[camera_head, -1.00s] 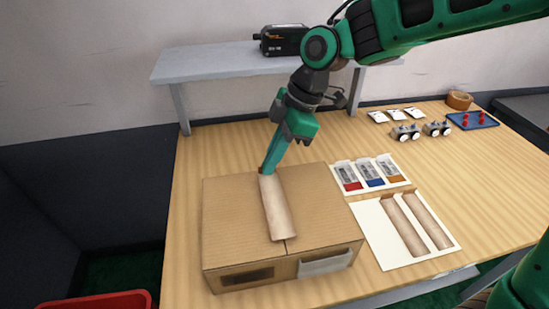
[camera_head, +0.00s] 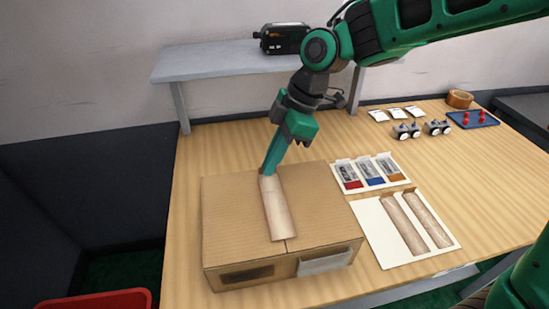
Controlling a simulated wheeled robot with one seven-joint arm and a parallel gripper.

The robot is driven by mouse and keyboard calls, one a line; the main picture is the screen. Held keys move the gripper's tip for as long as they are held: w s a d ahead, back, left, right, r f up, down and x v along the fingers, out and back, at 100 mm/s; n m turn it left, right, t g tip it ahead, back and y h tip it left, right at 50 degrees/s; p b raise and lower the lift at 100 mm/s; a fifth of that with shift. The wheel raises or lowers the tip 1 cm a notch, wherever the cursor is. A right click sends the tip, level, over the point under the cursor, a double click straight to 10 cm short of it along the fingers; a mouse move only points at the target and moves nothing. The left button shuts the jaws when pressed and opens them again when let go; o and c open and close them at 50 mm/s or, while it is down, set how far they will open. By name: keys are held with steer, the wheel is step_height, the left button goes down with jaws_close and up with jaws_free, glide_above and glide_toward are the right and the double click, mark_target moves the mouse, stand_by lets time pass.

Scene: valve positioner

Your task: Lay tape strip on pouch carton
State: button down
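The pouch carton (camera_head: 232,228) is a closed brown cardboard box on the near left of the table. A light tan tape strip (camera_head: 276,208) lies along its top, over the seam, from the far edge to near the front edge. My gripper (camera_head: 267,172) points down at the strip's far end, at the carton's far edge. Its fingertips are small and partly hidden there, so I cannot tell whether they are open, shut or touching the strip. Two more tape strips (camera_head: 404,226) (camera_head: 428,220) lie on a white sheet (camera_head: 375,233) right of the carton.
Several colour-marked pouches (camera_head: 372,173) lie behind the sheet. Farther right are white cards (camera_head: 396,114), small metal parts (camera_head: 407,132), a blue tray (camera_head: 473,119) and a tape roll (camera_head: 460,99). A grey shelf (camera_head: 220,61) holds a black device. A red bin (camera_head: 97,299) is at lower left.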

steer(key=shift+f, duration=0.1)
stand_by(0.7)
steer(key=c, duration=2)
jaws_free()
steer(key=v, duration=0.9)
steer(key=s+d+f+m+t+h, duration=0.1)
steer(key=d+m, duration=0.6)
steer(key=d, duration=0.5)
steer(key=s+d+f+m+t+h, duration=0.15)
steer(key=d+m, duration=0.45)
steer(key=d, duration=0.6)
steer(key=s+d+f+m, duration=0.2)
steer(key=s+d+m, duration=0.2)
steer(key=s+d, duration=0.1)
steer(key=s+d+f+m+g+h, duration=0.1)
steer(key=s+d+f+m, duration=0.1)
steer(key=s+d+m, duration=0.3)
steer(key=s+d+f+m, duration=0.2)
steer(key=s+d+m, duration=0.3)
steer(key=s+d, duration=0.1)
steer(key=shift+s+d+f+g+h, duration=0.15)
steer(key=shift+d+g+h, duration=0.1)
steer(key=shift+d, duration=0.15)
